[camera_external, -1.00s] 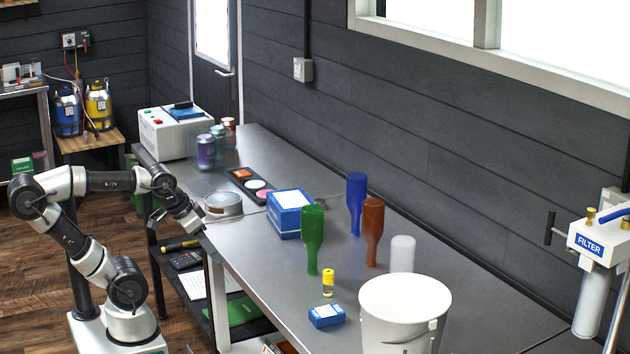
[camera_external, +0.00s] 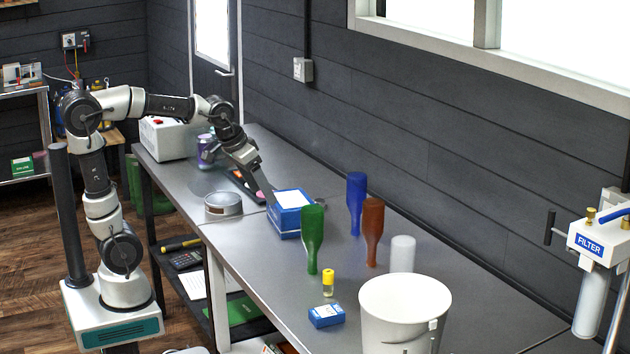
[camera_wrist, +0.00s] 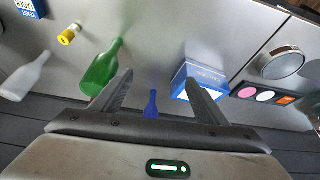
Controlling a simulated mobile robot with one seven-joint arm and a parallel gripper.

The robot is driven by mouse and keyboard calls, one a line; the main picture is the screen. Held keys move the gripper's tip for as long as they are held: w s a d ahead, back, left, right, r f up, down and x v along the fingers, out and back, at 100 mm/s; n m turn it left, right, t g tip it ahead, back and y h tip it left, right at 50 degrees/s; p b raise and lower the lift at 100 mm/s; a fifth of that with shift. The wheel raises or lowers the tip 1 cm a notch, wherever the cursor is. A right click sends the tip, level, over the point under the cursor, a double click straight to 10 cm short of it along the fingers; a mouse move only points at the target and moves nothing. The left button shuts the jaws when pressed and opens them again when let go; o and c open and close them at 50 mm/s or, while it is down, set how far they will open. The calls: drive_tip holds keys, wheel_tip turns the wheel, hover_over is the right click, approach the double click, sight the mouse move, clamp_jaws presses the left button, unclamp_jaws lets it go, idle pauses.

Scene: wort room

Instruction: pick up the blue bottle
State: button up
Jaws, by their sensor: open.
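The blue bottle (camera_external: 356,203) stands upside down, neck down, on the grey table, behind and right of the green bottle (camera_external: 312,238) and left of the brown bottle (camera_external: 373,230). In the wrist view the blue bottle (camera_wrist: 151,104) shows small and farther off, between my two fingers. My gripper (camera_external: 272,200) is above the table near the blue and white box (camera_external: 287,214), left of the bottles, and apart from the blue bottle. In the wrist view my gripper (camera_wrist: 160,88) has its fingers wide apart with nothing between them.
A round metal tin (camera_external: 223,205) is at the left edge. The dark wall runs close behind.

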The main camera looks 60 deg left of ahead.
drive_tip(key=w+r+p, duration=0.6)
drive_tip(key=w+r, duration=0.1)
drive_tip(key=w, duration=0.3)
drive_tip(key=n+p, duration=0.1)
drive_tip(key=p, duration=0.7)
approach(349, 182)
drive_tip(key=shift+g, duration=0.4)
drive_tip(key=x, duration=0.7)
drive_tip(key=p+x, duration=0.1)
drive_tip(key=x, duration=0.2)
drive_tip(key=shift+w+f, duration=0.15)
drive_tip(key=shift+w, duration=0.3)
drive_tip(key=shift+w+p+x, duration=0.15)
drive_tip(key=shift+p+x, duration=0.15)
drive_tip(key=shift+x, duration=1.2)
drive_tip(key=shift+w+p+x, duration=0.15)
drive_tip(key=shift+p+x, duration=0.15)
drive_tip(key=shift+x, duration=1.2)
drive_tip(key=shift+a, duration=0.2)
drive_tip(key=shift+c, duration=0.2)
drive_tip(key=shift+r, duration=0.2)
drive_tip(key=c, duration=1.2)
